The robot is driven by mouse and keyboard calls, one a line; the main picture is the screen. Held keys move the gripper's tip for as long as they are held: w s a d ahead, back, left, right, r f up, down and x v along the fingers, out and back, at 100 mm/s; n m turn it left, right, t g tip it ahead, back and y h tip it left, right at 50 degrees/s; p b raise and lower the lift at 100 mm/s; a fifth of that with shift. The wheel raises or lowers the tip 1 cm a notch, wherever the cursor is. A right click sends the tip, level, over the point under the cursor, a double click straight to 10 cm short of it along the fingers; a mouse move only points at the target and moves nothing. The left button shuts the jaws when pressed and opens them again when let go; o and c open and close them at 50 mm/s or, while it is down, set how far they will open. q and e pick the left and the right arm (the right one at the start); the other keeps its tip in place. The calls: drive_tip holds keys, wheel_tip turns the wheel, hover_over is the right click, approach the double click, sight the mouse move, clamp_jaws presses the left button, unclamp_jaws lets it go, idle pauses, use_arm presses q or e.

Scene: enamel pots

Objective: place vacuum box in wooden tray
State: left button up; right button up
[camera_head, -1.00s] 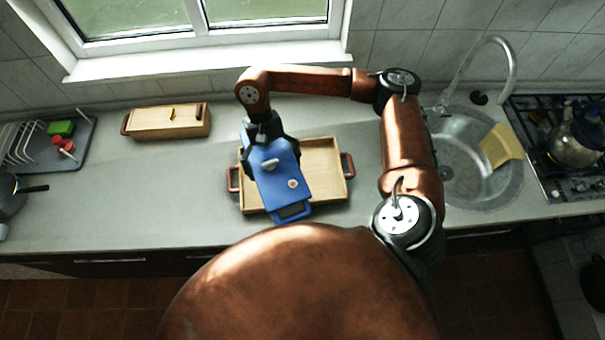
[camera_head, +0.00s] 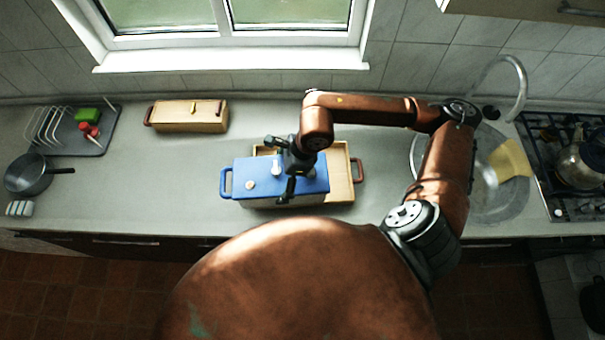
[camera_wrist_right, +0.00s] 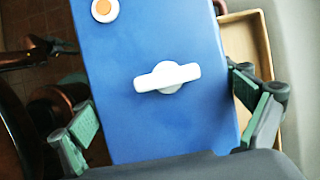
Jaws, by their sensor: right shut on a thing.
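The vacuum box (camera_head: 305,182) has a blue lid with a white knob, an orange-centred round valve and a blue handle at its left end. In the right wrist view its blue lid (camera_wrist_right: 160,115) fills the middle. My right gripper (camera_head: 283,167) is shut on the box across its width, one finger at each long side. The box lies crosswise over the left and middle of the wooden tray (camera_head: 345,182), hiding much of it, and sticks out past its left side. I cannot tell whether the box touches the tray.
A wooden box with a lid (camera_head: 188,118) stands at the back left. A dish rack (camera_head: 75,133) and a pan (camera_head: 30,174) are at the far left. The sink (camera_head: 490,190) and stove (camera_head: 570,165) are on the right.

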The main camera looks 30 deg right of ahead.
drive_tip(key=w+d+f+p, duration=0.1)
drive_tip(key=d+f, duration=0.3)
drive_tip(key=w+d+f+p, duration=0.2)
drive_tip(key=d+f, duration=0.2)
drive_tip(key=w+d+f+p, duration=0.2)
drive_tip(key=d+f, duration=0.2)
drive_tip(key=d, duration=0.1)
drive_tip(key=shift+f, duration=0.15)
drive_tip(key=shift+w+f, duration=0.1)
drive_tip(key=shift+f, duration=0.2)
drive_tip(key=o, duration=1.4)
drive_tip(key=shift+c, duration=0.2)
